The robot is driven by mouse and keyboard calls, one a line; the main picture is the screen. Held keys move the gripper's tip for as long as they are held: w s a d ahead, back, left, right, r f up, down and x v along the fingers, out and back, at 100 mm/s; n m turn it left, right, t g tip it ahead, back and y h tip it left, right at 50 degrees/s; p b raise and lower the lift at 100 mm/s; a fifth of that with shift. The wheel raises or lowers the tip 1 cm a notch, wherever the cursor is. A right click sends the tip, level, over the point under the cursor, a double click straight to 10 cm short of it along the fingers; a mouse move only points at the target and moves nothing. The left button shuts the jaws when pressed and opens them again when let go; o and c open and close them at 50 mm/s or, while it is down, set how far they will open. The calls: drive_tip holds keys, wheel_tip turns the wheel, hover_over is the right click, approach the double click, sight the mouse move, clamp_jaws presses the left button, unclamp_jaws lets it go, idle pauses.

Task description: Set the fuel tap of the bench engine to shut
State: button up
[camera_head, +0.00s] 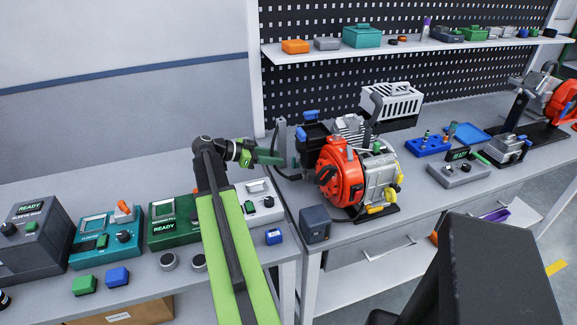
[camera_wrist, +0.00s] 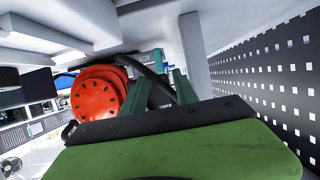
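The bench engine (camera_head: 376,180), with a red round starter cover (camera_head: 341,172), stands on the right-hand bench. Blue parts show at its upper left, a small green part on its top and yellow parts at its lower right. I cannot tell which part is the fuel tap or how it is set. My gripper (camera_head: 272,157) is in the air left of the engine, apart from it, with green fingers pointing toward it. In the wrist view the fingers (camera_wrist: 165,88) stand apart with nothing gripped, and the red cover (camera_wrist: 98,92) shows beyond them at left.
Several READY-labelled devices, including a green one (camera_head: 172,222) and a teal one (camera_head: 106,238), stand on the left bench. A dark box (camera_head: 315,224) sits at the right bench's front corner. A pegboard (camera_head: 300,90) and shelf rise behind. A grey-white caged unit (camera_head: 393,103) stands behind the engine.

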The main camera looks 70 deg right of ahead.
sight(294, 162)
drive_tip(key=b+x, duration=0.1)
drive_tip(key=x, duration=0.5)
drive_tip(key=shift+r, duration=0.1)
drive_tip(key=shift+c, duration=0.2)
clamp_jaws()
drive_tip(key=shift+w, duration=0.1)
